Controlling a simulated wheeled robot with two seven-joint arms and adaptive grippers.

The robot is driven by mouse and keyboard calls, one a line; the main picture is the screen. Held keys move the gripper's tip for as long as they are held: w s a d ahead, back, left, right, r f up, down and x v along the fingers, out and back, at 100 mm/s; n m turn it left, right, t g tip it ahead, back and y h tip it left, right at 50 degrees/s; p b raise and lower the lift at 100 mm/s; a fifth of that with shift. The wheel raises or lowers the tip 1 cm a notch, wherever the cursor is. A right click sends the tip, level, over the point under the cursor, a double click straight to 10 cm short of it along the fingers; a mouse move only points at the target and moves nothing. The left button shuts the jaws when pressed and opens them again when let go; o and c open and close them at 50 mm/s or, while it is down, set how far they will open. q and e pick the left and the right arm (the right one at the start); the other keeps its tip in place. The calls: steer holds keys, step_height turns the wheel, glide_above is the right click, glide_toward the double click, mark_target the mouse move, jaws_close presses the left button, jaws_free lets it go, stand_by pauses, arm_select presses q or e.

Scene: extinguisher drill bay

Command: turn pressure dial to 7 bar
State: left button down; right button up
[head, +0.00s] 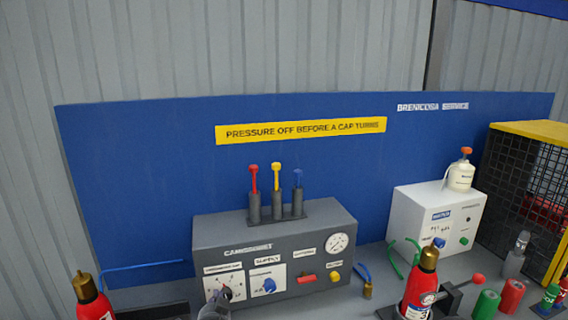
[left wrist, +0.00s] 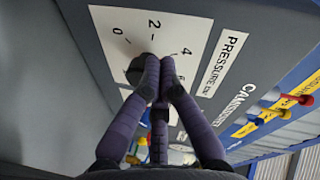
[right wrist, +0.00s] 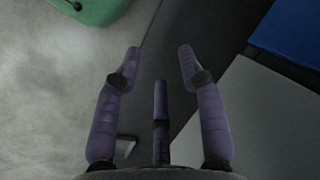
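The pressure dial (head: 225,293) sits on a white scale plate at the left of the grey console (head: 210,238). In the left wrist view the dark dial knob (left wrist: 136,70) shows at the fingertips, with 0, 2 and 4 readable; higher numbers are covered by my fingers. My left gripper (left wrist: 161,62) is drawn in at the knob and appears shut on it; its contact is partly hidden. It shows at the lower edge of the head view (head: 218,304). The pointer's exact reading is not clear. My right gripper (right wrist: 158,58) is open and empty.
The console also carries a blue knob (head: 269,285), a red switch (head: 306,277), a yellow button (head: 334,276) and a round gauge (head: 338,243). Red extinguishers stand at left (head: 91,303) and right (head: 420,285). A white box (head: 413,218) stands farther right.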

arm_select(q)
steer(key=shift+w+d+r+p, duration=0.1)
steer(key=shift+d+r+p, duration=0.1)
steer(key=shift+d+p, duration=0.4)
steer(key=shift+w+d+r+p, duration=0.15)
steer(key=shift+d+p, duration=0.15)
steer(key=shift+p, duration=0.55)
steer(key=shift+r, duration=0.15)
steer(key=shift+a+r+p, duration=0.1)
steer(key=shift+r+p, duration=0.2)
steer(key=shift+p, duration=0.15)
steer(key=f+p+v, duration=0.1)
steer(key=v, duration=0.5)
steer(key=shift+d, duration=0.35)
steer(key=shift+f, duration=0.15)
